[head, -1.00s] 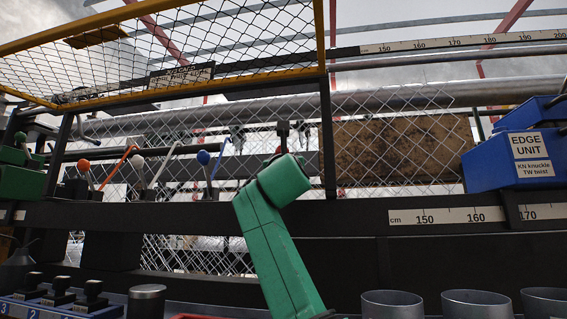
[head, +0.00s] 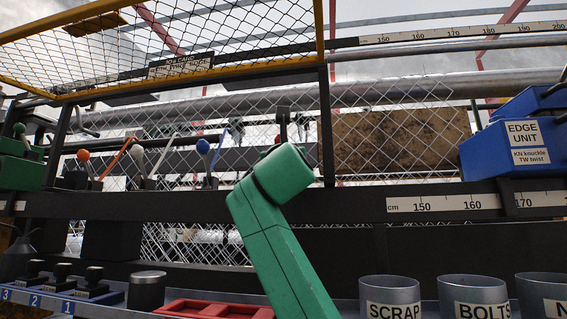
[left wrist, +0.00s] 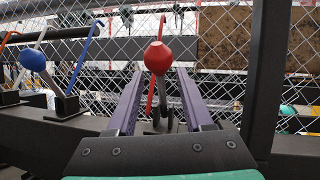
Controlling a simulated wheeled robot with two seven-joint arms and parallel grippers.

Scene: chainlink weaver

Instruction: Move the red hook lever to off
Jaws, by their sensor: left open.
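The red-knobbed lever (left wrist: 158,57) stands in the middle of the left wrist view, with a grey shaft and a thin red hooked rod (left wrist: 162,28) close behind it. My left gripper (left wrist: 160,76) is open, its two purple fingers on either side of the lever's shaft, just below the knob. I see gaps on both sides; contact is not clear. In the head view my green left arm (head: 275,215) hides most of this lever and the gripper. My right gripper is not in view.
A blue-knobbed lever (left wrist: 33,58) with a blue hooked rod stands to the left. White (head: 139,154) and orange (head: 83,155) knobs stand further left. A dark post (left wrist: 267,70) rises close on the right. Chain-link mesh hangs behind. Metal cups (head: 390,290) stand below right.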

